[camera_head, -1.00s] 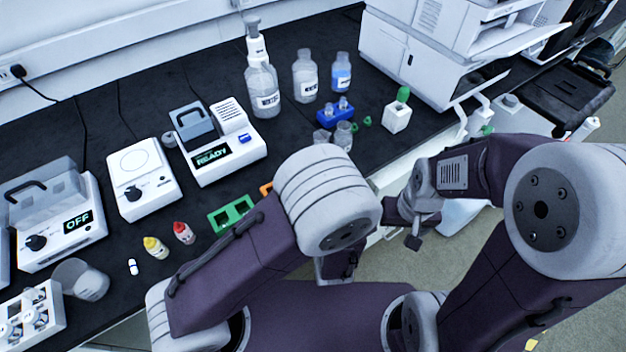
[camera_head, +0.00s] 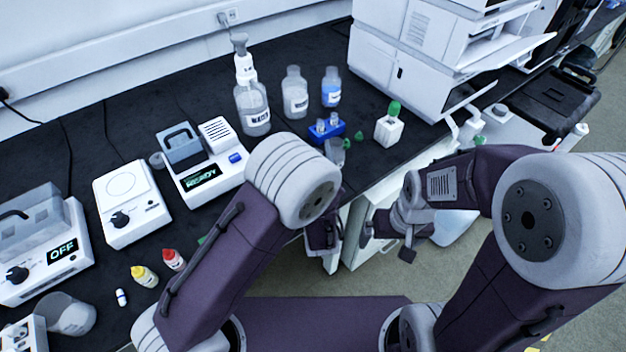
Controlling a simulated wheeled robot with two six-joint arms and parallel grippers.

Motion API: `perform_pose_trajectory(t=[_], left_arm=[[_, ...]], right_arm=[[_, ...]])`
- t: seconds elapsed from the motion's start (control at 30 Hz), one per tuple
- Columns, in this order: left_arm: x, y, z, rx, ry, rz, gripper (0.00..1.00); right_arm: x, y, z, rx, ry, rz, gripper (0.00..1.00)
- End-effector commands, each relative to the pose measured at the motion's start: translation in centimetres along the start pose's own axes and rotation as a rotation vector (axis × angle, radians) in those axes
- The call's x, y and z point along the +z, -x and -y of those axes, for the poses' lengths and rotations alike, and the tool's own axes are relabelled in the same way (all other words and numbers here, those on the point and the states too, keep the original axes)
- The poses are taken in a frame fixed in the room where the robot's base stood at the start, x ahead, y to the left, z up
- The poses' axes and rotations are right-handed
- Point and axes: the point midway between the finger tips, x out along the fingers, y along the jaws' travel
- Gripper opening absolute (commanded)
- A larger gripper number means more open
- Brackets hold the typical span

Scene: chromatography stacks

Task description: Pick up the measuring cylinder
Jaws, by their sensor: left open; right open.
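I cannot make out a measuring cylinder for certain in the head view. A small clear glass vessel (camera_head: 336,152) stands near the bench's front edge, partly behind my left elbow. A wider clear vessel (camera_head: 70,315) is at the lower left. My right gripper (camera_head: 393,240) hangs past the bench's front edge, apart from everything on the bench. It is small and dark in the picture and holds nothing that I can see. My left arm crosses the middle of the view. Its elbow hides the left gripper and part of the bench.
Several bottles, including a wash bottle (camera_head: 252,105) and a blue-filled bottle (camera_head: 331,88), stand at the back. A blue rack (camera_head: 326,131), a white bottle with a green cap (camera_head: 389,127), a white printer-like machine (camera_head: 420,60) and a READY device (camera_head: 203,165) are also on the bench.

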Motion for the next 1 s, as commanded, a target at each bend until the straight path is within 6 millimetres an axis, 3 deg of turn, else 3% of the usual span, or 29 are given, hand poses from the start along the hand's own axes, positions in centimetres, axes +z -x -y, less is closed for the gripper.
perform_pose_trajectory(t=[0.13,0.3,0.37,0.77,1.0], left_arm=[[0.0,0.0,0.0,-0.001,0.000,0.000,0.61],[0.0,0.1,0.0,0.000,0.000,0.000,0.14],[0.0,0.1,0.0,0.000,0.000,0.000,0.00],[0.2,0.1,0.0,0.000,0.001,0.001,0.00],[2.0,0.1,0.0,0.000,0.002,0.003,0.00]], right_arm=[[0.0,0.0,0.0,0.000,0.000,0.000,0.98],[0.0,0.0,0.0,0.000,0.000,0.000,0.98],[0.0,0.0,0.0,0.000,0.000,0.000,0.98],[0.0,0.1,0.0,0.000,0.000,0.000,0.98],[-0.1,0.6,0.0,0.000,0.000,0.000,0.98]])
